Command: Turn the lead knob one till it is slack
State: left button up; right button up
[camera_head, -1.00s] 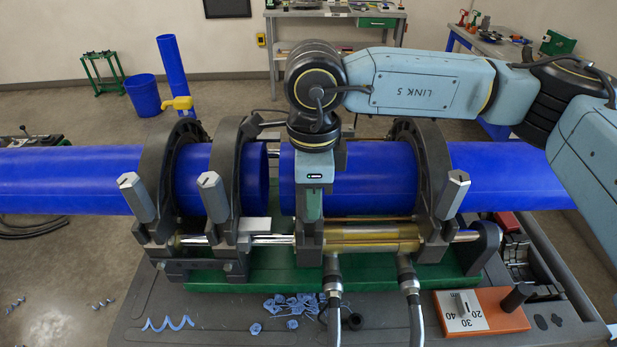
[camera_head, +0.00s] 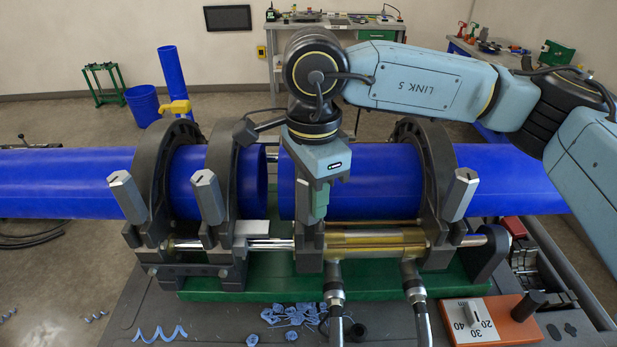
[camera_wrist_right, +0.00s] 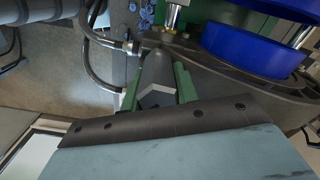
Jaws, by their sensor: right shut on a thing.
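Grey hexagonal knobs stand on the clamps of the pipe machine: two at left (camera_head: 127,195) (camera_head: 207,196) and one at right (camera_head: 460,194). My right gripper (camera_head: 314,212) points down in front of the right-hand blue pipe (camera_head: 375,185), near the gap between the pipes. In the wrist view its green fingers (camera_wrist_right: 158,88) are shut on a lead-grey knob (camera_wrist_right: 157,78), one finger on each side. The gripper hides this knob in the head view. I cannot tell how tight the knob is. My left gripper is out of view.
Two hoses (camera_head: 335,295) (camera_head: 414,290) rise to the brass cylinder (camera_head: 375,241) close to my right gripper. An orange block with a number scale (camera_head: 505,325) sits at front right. Blue shavings (camera_head: 290,314) lie on the cart top. A workbench (camera_head: 330,30) stands behind.

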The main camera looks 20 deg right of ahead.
jog(key=shift+f+n, duration=0.1)
jog(key=shift+n, duration=0.3)
jog(key=shift+w+n+b, duration=0.1)
jog(key=shift+n+b, duration=0.45)
jog(key=shift+n, duration=0.05)
jog(key=shift+n+b, duration=0.45)
jog(key=shift+n, duration=0.35)
